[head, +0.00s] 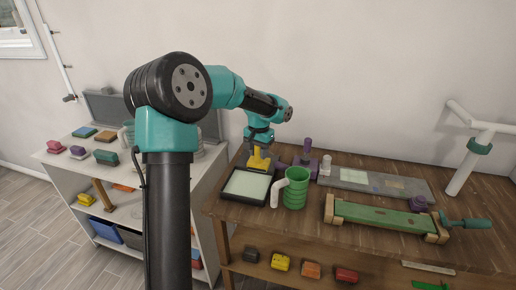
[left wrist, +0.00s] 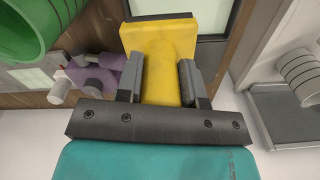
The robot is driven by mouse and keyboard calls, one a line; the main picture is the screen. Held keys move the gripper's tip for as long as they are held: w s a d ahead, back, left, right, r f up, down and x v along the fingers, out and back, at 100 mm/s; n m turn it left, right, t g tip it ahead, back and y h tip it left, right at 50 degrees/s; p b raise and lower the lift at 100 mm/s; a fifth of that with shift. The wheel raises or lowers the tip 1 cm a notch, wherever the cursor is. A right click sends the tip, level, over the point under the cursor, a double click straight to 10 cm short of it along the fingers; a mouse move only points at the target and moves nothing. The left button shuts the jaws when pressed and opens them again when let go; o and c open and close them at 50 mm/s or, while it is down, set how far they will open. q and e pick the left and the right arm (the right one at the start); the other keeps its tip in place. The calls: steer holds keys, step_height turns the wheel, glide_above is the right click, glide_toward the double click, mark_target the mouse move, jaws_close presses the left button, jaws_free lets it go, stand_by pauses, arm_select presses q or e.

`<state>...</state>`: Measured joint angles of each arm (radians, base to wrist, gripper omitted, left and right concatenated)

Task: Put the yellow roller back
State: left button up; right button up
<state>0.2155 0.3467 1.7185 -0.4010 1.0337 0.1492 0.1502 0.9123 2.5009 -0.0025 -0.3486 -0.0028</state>
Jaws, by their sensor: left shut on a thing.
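My left gripper (head: 259,143) reaches down over the table's back left and is shut on a yellow piece (head: 259,159), taken as the yellow roller. In the left wrist view the yellow roller (left wrist: 168,62) sits between the two grey fingers, its wide end away from the palm. It is at the far edge of a black-framed tray (head: 233,198) with a pale green surface. I cannot tell whether it touches the tray. A long green bed with wooden end blocks (head: 383,216) lies at the front right. My right gripper is not in view.
A green mug (head: 296,194) stands close right of the tray. Purple tools (head: 307,151) stand behind it. A grey slab (head: 375,182) lies behind the green bed. A teal-handled tool (head: 467,223) is at right. Several coloured blocks (head: 280,262) sit below. A white shelf unit (head: 65,160) stands left.

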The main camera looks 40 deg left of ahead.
arm_select(q)
steer(key=w+a+f, duration=0.1)
steer(key=w+a, duration=0.6)
steer(key=w, duration=0.1)
steer(key=shift+w+a, duration=0.2)
steer(key=shift+a, duration=0.05)
steer(key=shift+f, duration=0.1)
steer(key=shift+f, duration=1.7)
steer(key=shift+f, duration=0.15)
steer(key=o, duration=0.9)
step_height(320, 180, up, 12)
steer(key=shift+r, duration=0.15)
